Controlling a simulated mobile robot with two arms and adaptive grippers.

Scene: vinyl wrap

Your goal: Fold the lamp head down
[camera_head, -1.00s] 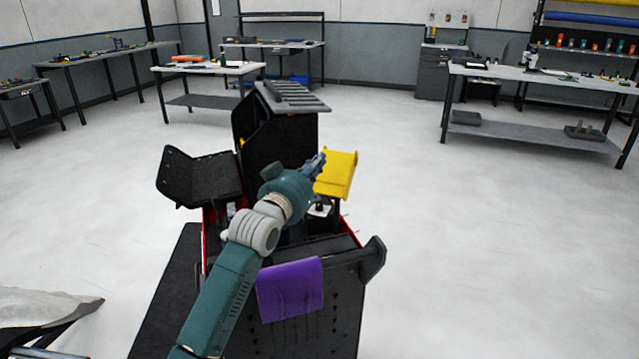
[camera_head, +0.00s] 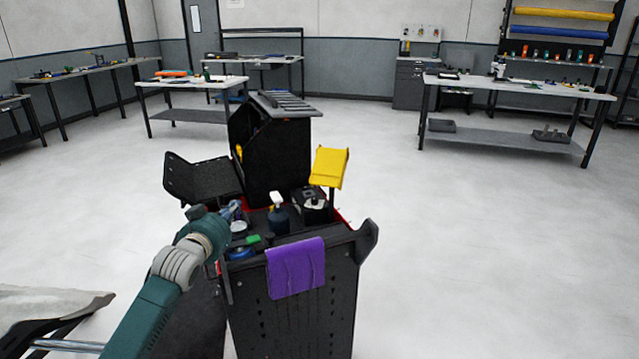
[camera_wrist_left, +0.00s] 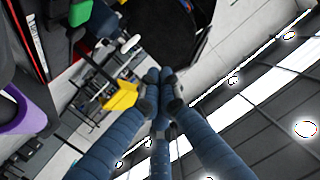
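The yellow lamp head (camera_head: 330,166) stands on a short dark post at the right side of the black cart, its broad panel raised and tilted. In the left wrist view a yellow panel (camera_wrist_left: 121,96), which looks like the lamp head, shows left of my fingertips. My left gripper (camera_head: 236,208) is over the cart's left side, left of and lower than the lamp head in the picture, apart from it. Its blue fingers (camera_wrist_left: 159,76) come together at the tips with nothing seen between them. My right gripper is not in view.
The cart top holds a dark spray bottle (camera_head: 278,216), a black box (camera_head: 310,205) and small tools. A purple cloth (camera_head: 296,267) hangs on its front. A black side tray (camera_head: 203,181) and tall black bin (camera_head: 277,160) stand behind. Floor to the right is clear.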

